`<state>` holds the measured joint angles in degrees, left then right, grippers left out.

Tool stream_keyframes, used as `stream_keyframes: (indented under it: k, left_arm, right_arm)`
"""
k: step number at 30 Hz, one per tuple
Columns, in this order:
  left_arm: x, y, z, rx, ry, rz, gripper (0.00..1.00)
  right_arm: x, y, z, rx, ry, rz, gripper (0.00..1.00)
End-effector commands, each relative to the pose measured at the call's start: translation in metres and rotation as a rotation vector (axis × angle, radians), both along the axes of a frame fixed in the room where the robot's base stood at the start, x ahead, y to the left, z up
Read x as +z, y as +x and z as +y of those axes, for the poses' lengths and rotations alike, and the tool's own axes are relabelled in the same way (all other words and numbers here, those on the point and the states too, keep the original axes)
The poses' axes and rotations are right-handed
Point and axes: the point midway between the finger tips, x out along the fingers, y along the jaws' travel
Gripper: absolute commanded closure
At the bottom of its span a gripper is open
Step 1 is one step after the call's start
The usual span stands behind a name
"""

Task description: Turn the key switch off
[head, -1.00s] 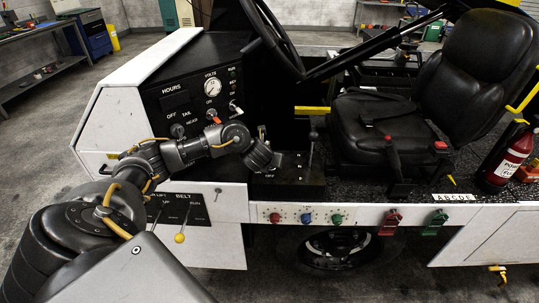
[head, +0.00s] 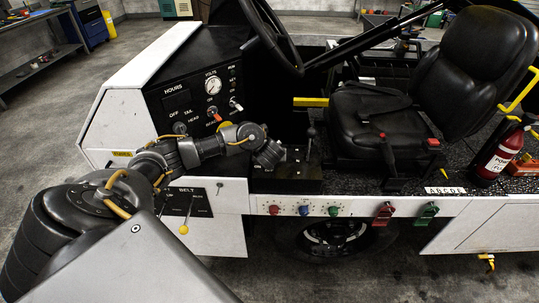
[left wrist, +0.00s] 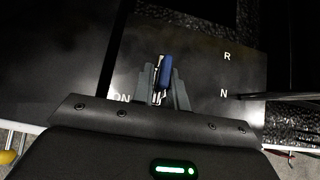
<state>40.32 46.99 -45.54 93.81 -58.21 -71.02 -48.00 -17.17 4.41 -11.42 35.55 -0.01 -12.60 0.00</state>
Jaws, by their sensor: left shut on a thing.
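The key (left wrist: 164,72) has a blue head and shows between the fingers of my left gripper (left wrist: 161,86) in the left wrist view. The fingers are shut on it. An "ON" label is printed to the left of the fingers on the dark console (left wrist: 195,70). In the head view my left gripper (head: 279,155) is over the black console (head: 285,186) beside the seat. The key and its switch are hidden there behind the gripper. The key's exact angle is hard to tell. My right gripper is not in view.
A shift lever (head: 311,132) stands just right of the gripper, by the R and N labels. The dash panel (head: 190,95) has a gauge and toggles. The steering wheel (head: 268,35) is above, the seat (head: 380,125) to the right. Coloured knobs (head: 304,210) line the sill below.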

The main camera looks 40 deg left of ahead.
Motion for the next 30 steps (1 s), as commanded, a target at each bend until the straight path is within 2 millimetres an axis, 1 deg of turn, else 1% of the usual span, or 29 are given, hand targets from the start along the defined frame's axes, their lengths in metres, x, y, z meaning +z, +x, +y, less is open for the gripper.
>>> stream_keyframes:
  k: [8,9,14,23,26,30]
  left_arm:
    - [0.001,0.001,0.002,0.006,0.001,-0.004,1.0]
    - [0.001,0.001,0.002,0.006,0.001,-0.004,0.84]
    - [0.001,0.0,0.001,0.004,0.001,-0.003,0.63]
    - [0.002,-0.001,0.0,0.001,0.0,-0.001,0.63]
    - [0.01,-0.005,-0.004,0.0,-0.001,0.001,0.63]
    - [0.031,-0.018,-0.015,-0.001,-0.003,-0.001,0.63]
  right_arm:
    - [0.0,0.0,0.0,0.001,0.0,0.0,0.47]
    - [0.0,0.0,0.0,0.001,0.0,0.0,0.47]
    - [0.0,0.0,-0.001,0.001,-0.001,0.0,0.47]
    - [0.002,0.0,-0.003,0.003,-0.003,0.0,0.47]
    - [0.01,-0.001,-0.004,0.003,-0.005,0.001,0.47]
    - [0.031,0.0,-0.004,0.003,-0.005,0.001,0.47]
